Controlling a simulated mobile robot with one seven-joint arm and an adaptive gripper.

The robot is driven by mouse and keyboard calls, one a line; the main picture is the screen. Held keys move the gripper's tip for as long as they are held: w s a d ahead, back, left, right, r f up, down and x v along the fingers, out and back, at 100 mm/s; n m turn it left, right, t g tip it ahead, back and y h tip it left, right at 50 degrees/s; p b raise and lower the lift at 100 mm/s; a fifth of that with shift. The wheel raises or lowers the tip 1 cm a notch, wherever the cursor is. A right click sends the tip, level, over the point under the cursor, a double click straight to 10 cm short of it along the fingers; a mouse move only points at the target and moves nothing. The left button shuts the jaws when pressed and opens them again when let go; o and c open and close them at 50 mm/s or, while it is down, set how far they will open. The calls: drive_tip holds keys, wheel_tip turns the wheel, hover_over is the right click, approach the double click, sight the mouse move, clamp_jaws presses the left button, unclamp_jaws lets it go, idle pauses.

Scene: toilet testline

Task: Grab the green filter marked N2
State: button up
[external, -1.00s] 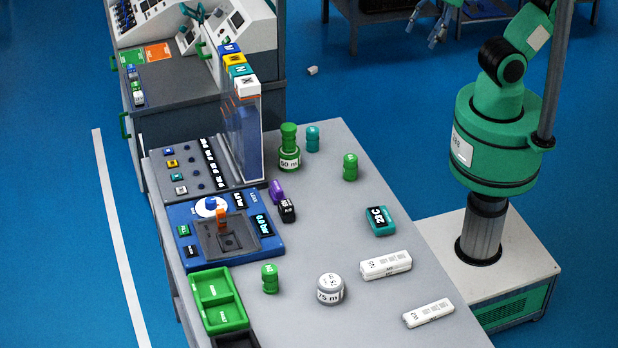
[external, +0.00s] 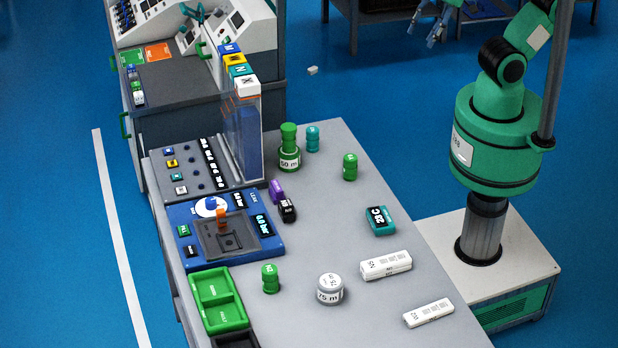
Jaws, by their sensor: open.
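Two small green cylinders stand upright on the grey table: one (external: 350,167) right of the table's middle toward the back, one (external: 270,279) at the front left beside the green tray. Another green piece (external: 289,133) sits on top of a green container labelled "50 m" (external: 289,163). Their small markings are too small to read, so I cannot tell which is N2. My gripper (external: 436,31) is at the top edge of the external view, open and empty, well away from all of them and partly cut off by the frame.
A teal cylinder (external: 313,139) stands right of the "50 m" container. A teal box (external: 380,221), a round "75 m" jar (external: 330,289) and white blocks (external: 385,265) lie at the right. A blue device (external: 262,243) and green tray (external: 233,314) line the left edge. The table's middle is clear.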

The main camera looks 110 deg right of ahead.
drive_tip(key=w+a+r+m+p, duration=0.1)
drive_tip(key=w+r+m, duration=0.1)
drive_tip(key=w, duration=0.3)
drive_tip(key=w+a+r+m+p, duration=0.1)
drive_tip(key=w+a+m, duration=0.1)
drive_tip(key=w, duration=0.3)
drive_tip(key=m+g+y+p, duration=0.25)
drive_tip(key=m+p, duration=0.45)
drive_tip(key=m, duration=1.8)
hover_over(269, 269)
drive_tip(key=s+d, duration=0.2)
drive_tip(key=s, duration=0.2)
wheel_tip(269, 269, down, 34)
drive_tip(key=shift+w+d+r+t, duration=0.15)
drive_tip(key=shift+w+d+t, duration=0.05)
drive_tip(key=shift+t, duration=0.15)
drive_tip(key=shift+x, duration=4.3)
